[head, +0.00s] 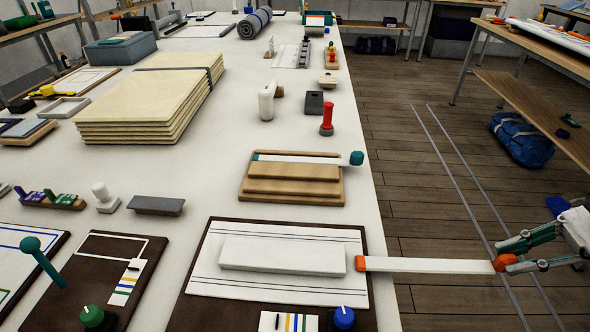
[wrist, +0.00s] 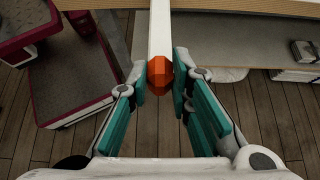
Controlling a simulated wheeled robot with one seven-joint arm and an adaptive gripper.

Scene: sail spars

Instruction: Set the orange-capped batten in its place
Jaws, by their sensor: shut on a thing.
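The orange-capped batten (head: 430,265) is a long white strip, held roughly level beyond the table's right edge. My gripper (head: 506,262) is shut on the rounded orange knob (head: 503,263) at the right end. In the wrist view the knob (wrist: 160,72) sits between the teal fingers and the strip (wrist: 160,30) runs away from me. A raised white block (head: 283,255) lies on the board's lined white panel, in line with the batten.
A stepped wooden block (head: 290,187) behind the board bears a teal-capped batten (head: 310,158). A blue knob (head: 344,318) stands at the board's front. A red-topped peg (head: 327,117) stands farther back. The floor right of the table (head: 385,225) is clear around the batten.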

